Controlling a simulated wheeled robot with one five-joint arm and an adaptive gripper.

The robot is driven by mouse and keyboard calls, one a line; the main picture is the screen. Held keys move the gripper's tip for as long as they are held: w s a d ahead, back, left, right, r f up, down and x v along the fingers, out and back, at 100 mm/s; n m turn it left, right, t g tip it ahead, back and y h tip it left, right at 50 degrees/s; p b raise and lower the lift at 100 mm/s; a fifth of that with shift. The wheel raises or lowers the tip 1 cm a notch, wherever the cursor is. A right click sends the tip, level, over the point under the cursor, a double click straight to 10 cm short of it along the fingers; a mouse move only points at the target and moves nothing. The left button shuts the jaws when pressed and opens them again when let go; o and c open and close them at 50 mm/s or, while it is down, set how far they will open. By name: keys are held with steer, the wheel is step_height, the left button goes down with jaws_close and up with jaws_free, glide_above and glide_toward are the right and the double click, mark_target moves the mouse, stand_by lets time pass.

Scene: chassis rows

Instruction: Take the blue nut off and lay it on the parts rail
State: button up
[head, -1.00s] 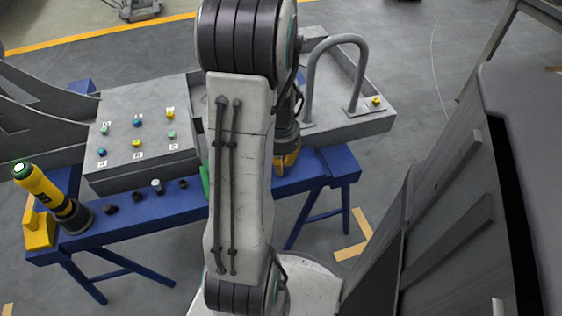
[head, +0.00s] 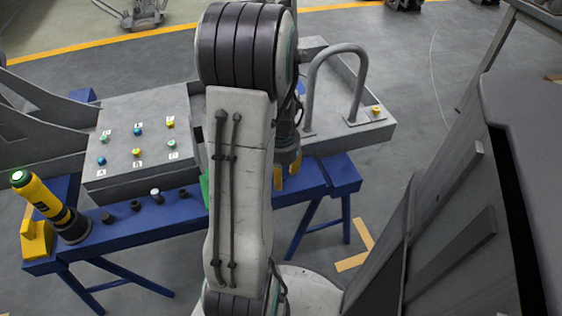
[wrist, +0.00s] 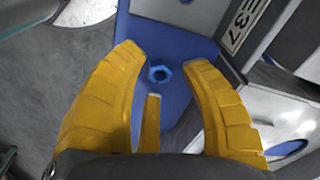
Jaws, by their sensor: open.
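My gripper (head: 287,174) is open above the right part of the blue rail (head: 330,174), partly hidden by my arm in the head view. In the wrist view its yellow fingers (wrist: 165,62) stand apart on either side of a blue nut (wrist: 159,74). This nut is hexagonal, with a dark hole, and appears to lie flat on the blue surface. The fingers do not appear to touch it. I cannot make it out in the head view. Two blue pieces (head: 138,131) (head: 101,161) show on the grey sloped panel (head: 130,178).
Green and yellow pieces also sit on the labelled panel. Several dark sockets (head: 135,206) and a yellow-black tool (head: 48,204) stand on the rail's left part. A bent grey tube (head: 337,50) rises behind the gripper. A large grey structure (head: 450,230) stands at right.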

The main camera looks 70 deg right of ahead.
step_height(320, 180, up, 11)
steer(key=w+a+r+n+p, duration=0.4)
steer(key=w+a+r+p, duration=0.15)
steer(key=w+r, duration=0.2)
steer(key=w+a+r+n+t+p, duration=0.1)
steer(key=w+a+r+n+p, duration=0.4)
steer(key=a, duration=0.4)
steer(key=w+a+r+n+t+p, duration=0.1)
steer(key=w+a+r+n+p, duration=0.2)
steer(key=a+r+n+p, duration=0.4)
steer(key=s+a+r+n+p, duration=0.1)
steer(key=a+r+n+p, duration=0.1)
steer(key=a, duration=0.3)
steer(key=s+a+r+n+t+p, duration=0.1)
steer(key=a+r+n+p, duration=0.2)
steer(key=a+r+n, duration=0.1)
steer(key=shift+s+a+y, duration=0.3)
steer(key=shift+a, duration=0.6)
